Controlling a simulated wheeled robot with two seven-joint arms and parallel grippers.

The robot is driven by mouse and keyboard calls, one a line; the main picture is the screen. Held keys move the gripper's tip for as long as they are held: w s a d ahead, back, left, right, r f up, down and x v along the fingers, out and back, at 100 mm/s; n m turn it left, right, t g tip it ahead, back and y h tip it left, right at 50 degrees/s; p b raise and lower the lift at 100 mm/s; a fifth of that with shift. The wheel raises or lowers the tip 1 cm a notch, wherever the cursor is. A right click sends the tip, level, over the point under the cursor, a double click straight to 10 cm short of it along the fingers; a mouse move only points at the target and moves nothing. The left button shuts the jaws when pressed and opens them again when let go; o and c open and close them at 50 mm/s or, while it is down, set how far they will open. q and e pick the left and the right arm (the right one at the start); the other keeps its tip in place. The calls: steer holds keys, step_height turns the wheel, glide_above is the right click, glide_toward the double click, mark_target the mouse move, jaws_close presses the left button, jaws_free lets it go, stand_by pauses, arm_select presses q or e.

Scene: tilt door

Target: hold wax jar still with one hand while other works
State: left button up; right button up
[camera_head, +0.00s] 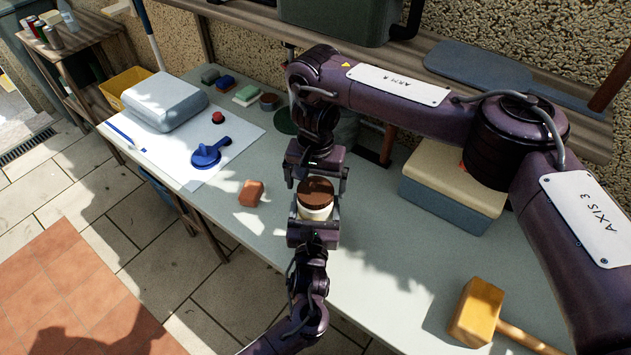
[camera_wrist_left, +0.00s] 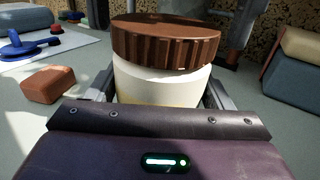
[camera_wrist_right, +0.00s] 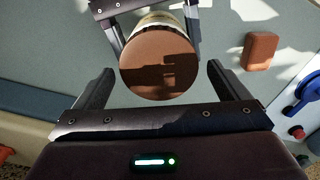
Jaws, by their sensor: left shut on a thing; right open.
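The wax jar (camera_head: 316,212) stands on the grey-green table, with a cream body and a brown ribbed lid (camera_head: 316,190). In the left wrist view the jar body (camera_wrist_left: 160,85) sits between my left fingers, and the lid (camera_wrist_left: 165,42) looks slightly tilted on top. My left gripper (camera_head: 316,217) is shut on the jar body from the near side. My right gripper (camera_head: 317,177) is open on the far side at lid height. In the right wrist view its fingers (camera_wrist_right: 158,85) are spread on either side of the lid (camera_wrist_right: 160,70), with gaps showing.
A reddish-brown block (camera_head: 251,193) lies left of the jar. A wooden mallet (camera_head: 478,310) lies at the front right, and a cream-lidded box (camera_head: 455,185) stands behind it. A blue suction cup tool (camera_head: 208,154) rests on a white sheet further left.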

steer(key=shift+r, duration=2.2)
steer(key=shift+c, duration=0.3)
